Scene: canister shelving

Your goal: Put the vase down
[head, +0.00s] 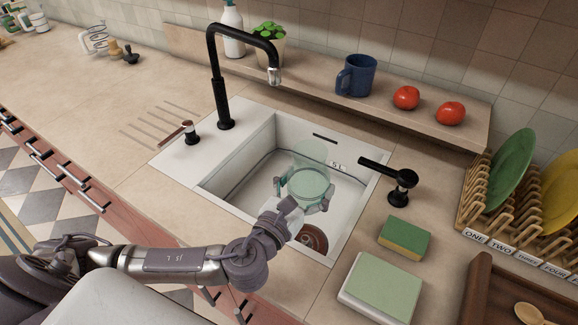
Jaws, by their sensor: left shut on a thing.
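A translucent pale green glass vase (311,160) is inside the white sink (246,150), right of its middle. My left gripper (305,191) reaches in over the sink's front edge, its fingers closed around the lower part of the vase. The vase looks roughly upright. I cannot tell whether its base touches the sink floor, as the gripper hides part of it. My right gripper is not in view.
A black faucet (218,95) arches over the sink's back left, and a black lever (401,187) stands at its right. A brown drain (314,238) is near the front. A sponge (404,238), plate rack (478,205) and blue mug (357,76) surround it. The left counter is mostly clear.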

